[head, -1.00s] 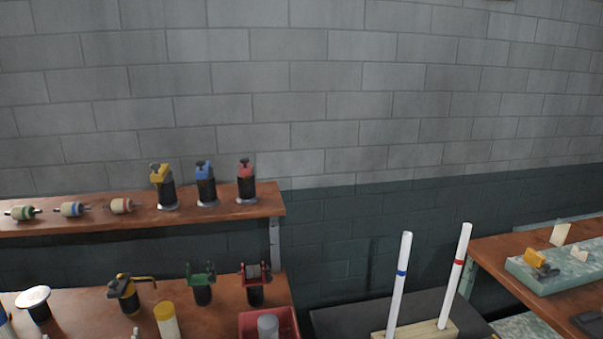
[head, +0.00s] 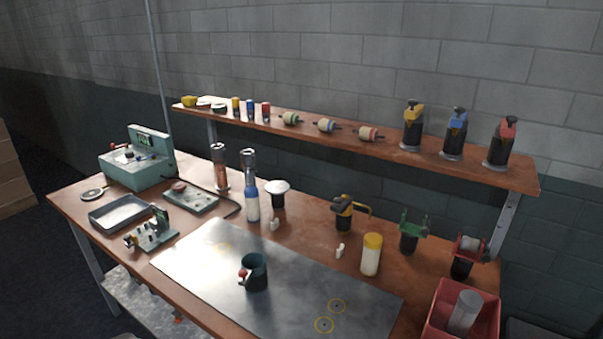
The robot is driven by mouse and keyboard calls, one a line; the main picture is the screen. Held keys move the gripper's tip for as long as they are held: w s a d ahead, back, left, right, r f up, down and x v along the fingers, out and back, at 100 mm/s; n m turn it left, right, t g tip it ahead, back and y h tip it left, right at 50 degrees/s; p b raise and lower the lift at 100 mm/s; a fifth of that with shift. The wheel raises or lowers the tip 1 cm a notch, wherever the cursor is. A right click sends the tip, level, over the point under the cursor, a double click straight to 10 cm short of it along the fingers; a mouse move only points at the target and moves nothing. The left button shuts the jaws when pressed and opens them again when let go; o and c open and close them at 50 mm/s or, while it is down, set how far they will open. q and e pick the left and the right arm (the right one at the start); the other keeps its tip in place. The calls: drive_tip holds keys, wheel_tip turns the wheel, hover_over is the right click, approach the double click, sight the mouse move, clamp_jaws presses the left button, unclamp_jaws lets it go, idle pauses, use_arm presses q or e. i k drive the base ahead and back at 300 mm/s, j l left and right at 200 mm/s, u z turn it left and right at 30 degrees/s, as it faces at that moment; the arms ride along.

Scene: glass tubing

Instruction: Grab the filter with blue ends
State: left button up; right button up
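A small cylindrical filter with blue ends (head: 326,125) lies on the raised wooden shelf in the head view. It sits between a similar filter with green ends (head: 290,118) on its left and one with red ends (head: 369,133) on its right. All three lie on their sides with thin stems at the ends. Neither of my grippers shows in the head view.
The shelf (head: 392,151) also holds small coloured bottles at left and black canisters with yellow, blue and red tops at right. Below, the workbench (head: 300,240) carries a metal plate (head: 210,262), a dark cup (head: 256,272), bottles, a teal machine (head: 137,165) and a red bin (head: 436,318).

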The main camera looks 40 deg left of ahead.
sight(251, 193)
drive_tip(key=u, duration=1.75)
drive_tip(key=i+j+z, duration=0.15)
drive_tip(key=j+z, duration=0.2)
drive_tip(key=i+j+z, duration=0.15)
drive_tip(key=z, duration=0.25)
drive_tip(key=j+z, duration=0.35)
drive_tip(key=i+j, duration=0.05)
drive_tip(key=j, duration=0.05)
